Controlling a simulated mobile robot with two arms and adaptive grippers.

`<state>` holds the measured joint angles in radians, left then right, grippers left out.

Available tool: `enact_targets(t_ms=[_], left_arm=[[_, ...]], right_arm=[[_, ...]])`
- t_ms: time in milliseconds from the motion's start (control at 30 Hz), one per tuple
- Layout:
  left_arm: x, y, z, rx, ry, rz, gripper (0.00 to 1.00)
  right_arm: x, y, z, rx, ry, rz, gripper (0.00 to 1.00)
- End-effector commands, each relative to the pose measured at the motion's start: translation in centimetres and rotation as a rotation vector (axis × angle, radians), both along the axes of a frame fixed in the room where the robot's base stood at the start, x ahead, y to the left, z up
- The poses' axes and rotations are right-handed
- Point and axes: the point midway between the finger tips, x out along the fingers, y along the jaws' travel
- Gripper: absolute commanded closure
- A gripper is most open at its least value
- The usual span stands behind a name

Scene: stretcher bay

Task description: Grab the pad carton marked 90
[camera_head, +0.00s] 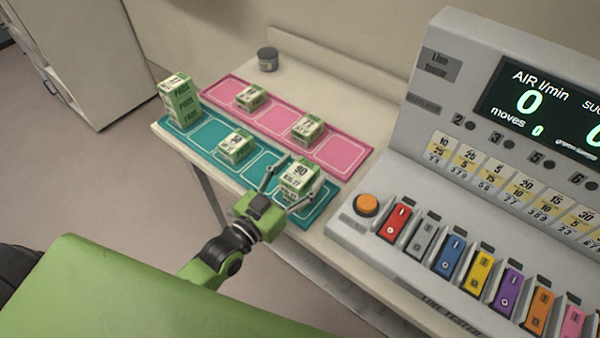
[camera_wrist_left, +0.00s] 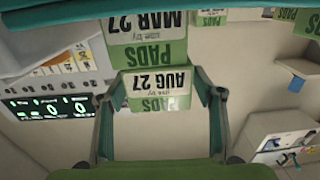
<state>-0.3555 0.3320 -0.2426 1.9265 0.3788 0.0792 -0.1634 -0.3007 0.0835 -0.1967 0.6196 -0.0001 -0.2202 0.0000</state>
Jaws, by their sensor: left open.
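The pad carton marked 90 (camera_head: 300,172) is green and white and stands on the front right of the teal mat (camera_head: 322,216). My left gripper (camera_head: 289,186) is open, with one finger on each side of this carton. In the left wrist view the picture is upside down. Contact is unclear. My right gripper is not in view.
Another carton (camera_head: 236,146) sits on the teal mat, and a tall carton stack (camera_head: 179,99) stands at its left end. Two cartons (camera_head: 251,97) (camera_head: 308,129) sit on the pink mat (camera_head: 345,155). A grey jar (camera_head: 267,59) is behind. A button console (camera_head: 385,195) borders the right.

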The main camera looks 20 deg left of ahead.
Motion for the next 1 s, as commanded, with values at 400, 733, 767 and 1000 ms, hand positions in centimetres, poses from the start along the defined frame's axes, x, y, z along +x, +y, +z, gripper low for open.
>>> enact_targets(t_ms=[400,733,767,1000], left_arm=[[0.2,-0.1,-0.1,0.0,0.001,0.0,0.78],[0.2,-0.1,0.0,0.0,-0.001,0.0,0.85],[0.2,-0.1,0.1,0.0,-0.001,0.0,0.85],[0.3,-0.1,2.2,-0.003,-0.004,0.001,0.85]], right_arm=[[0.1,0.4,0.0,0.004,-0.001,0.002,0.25],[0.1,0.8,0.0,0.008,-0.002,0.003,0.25],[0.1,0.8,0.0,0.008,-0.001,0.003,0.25],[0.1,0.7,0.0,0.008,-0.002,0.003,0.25]])
